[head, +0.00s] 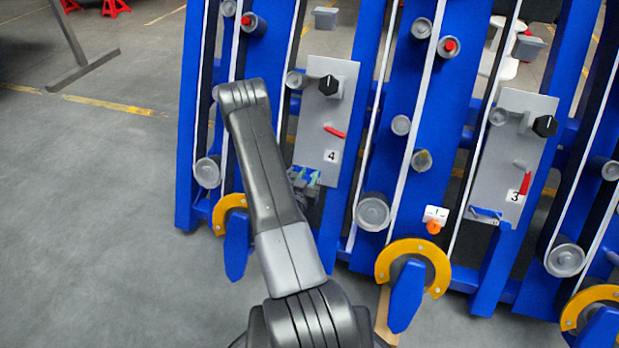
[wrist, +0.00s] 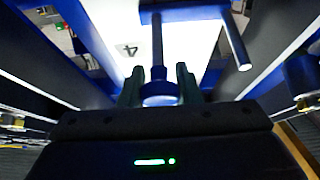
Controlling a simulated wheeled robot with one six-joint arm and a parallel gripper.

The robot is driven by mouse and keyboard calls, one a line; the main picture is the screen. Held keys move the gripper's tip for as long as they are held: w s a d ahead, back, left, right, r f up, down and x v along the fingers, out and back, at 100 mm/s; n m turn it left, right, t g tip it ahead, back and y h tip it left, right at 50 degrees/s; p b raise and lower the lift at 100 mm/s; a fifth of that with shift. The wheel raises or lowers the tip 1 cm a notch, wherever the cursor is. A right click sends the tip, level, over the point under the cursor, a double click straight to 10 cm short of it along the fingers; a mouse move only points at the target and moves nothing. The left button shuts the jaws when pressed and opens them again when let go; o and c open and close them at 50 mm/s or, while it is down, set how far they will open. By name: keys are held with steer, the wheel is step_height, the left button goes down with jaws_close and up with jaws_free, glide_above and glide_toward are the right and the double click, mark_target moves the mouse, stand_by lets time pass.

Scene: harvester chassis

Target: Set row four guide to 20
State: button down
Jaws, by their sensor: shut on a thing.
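The row four panel (head: 340,105) is a grey upright plate with a "4" label, a black knob (head: 329,85) and a red lever (head: 334,131). At its lower end is the blue row four guide (head: 330,182). My gripper (head: 306,180) is at the guide, partly hidden behind my own arm. In the wrist view the guide shows a blue crossbar (wrist: 190,13), two rods and a round blue end piece (wrist: 160,92). My gripper's two fingers (wrist: 159,84) are shut on that round end piece, one on each side. No scale reading is legible.
The row three panel (head: 520,150) stands to the right with its own knob, red lever and blue guide (head: 487,212). Blue uprights, belts, rollers and a yellow-rimmed wheel (head: 413,250) stand close around. Open grey floor (head: 90,200) lies to the left.

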steer(key=c, duration=1.1)
jaws_free()
steer(key=p+v, duration=0.1)
steer(key=v, duration=1.3)
steer(key=shift+w, duration=0.15)
steer(key=b+x, duration=0.1)
steer(key=x, duration=1.2)
steer(key=shift+w+d, duration=0.2)
steer(key=shift+w, duration=0.1)
steer(key=shift+d+r+p, duration=0.1)
steer(key=shift+d+p, duration=0.05)
steer(key=shift+p, duration=0.2)
steer(key=shift+d, duration=0.2)
steer(key=shift+a, duration=0.1)
